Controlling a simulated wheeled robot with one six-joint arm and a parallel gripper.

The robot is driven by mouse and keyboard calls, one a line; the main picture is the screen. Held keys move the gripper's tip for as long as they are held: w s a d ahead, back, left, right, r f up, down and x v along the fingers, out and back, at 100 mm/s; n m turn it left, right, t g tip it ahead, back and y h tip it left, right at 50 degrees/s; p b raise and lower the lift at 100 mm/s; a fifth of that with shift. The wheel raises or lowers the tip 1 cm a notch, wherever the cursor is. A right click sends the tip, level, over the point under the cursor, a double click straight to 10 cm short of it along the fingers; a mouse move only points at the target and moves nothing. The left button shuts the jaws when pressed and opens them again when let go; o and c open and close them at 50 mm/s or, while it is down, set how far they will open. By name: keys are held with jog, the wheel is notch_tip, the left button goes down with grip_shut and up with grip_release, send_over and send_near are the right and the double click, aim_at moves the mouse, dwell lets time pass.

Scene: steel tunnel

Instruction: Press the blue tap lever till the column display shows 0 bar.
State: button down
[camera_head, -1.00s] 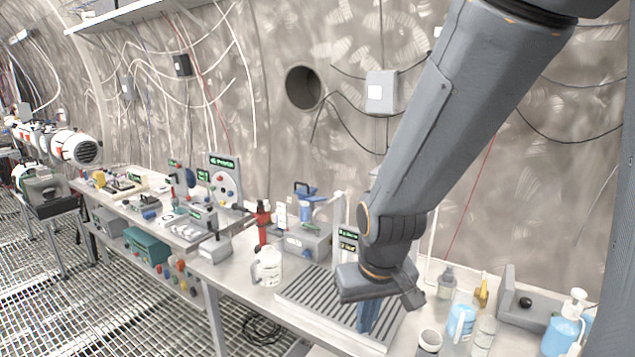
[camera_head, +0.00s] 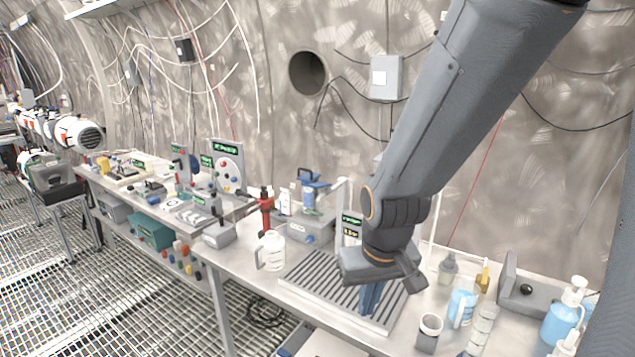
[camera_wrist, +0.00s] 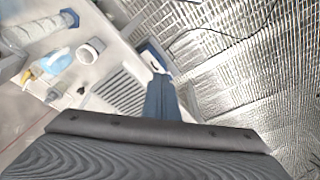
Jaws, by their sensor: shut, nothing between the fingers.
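The grey column (camera_head: 350,241) stands at the back of a ribbed drip grate (camera_head: 318,285). It has a green-lit label and a small dark display (camera_head: 351,233) whose digits are too small to read surely. A blue handle (camera_head: 308,176) tops a device left of the column; I cannot tell whether it is the tap lever. My forearm and wrist cover the area right of the column. My gripper (camera_head: 369,299) is shut and empty, its blue fingers pointing down over the grate. The wrist view shows the fingers (camera_wrist: 159,95) beside the grate (camera_wrist: 122,90).
A white mug (camera_head: 270,252) stands left of the grate. A grey cup (camera_head: 428,333), a blue bottle (camera_head: 461,308) and a pump bottle (camera_head: 560,326) stand at the right. A red clamp-like tool (camera_head: 266,213) is further left. The grate's left part is clear.

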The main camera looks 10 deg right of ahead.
notch_tip(320, 180, down, 10)
jog(key=g+b, duration=0.1)
jog(key=b, duration=0.7)
jog(key=shift+w, duration=0.2)
jog(key=shift+a, duration=0.1)
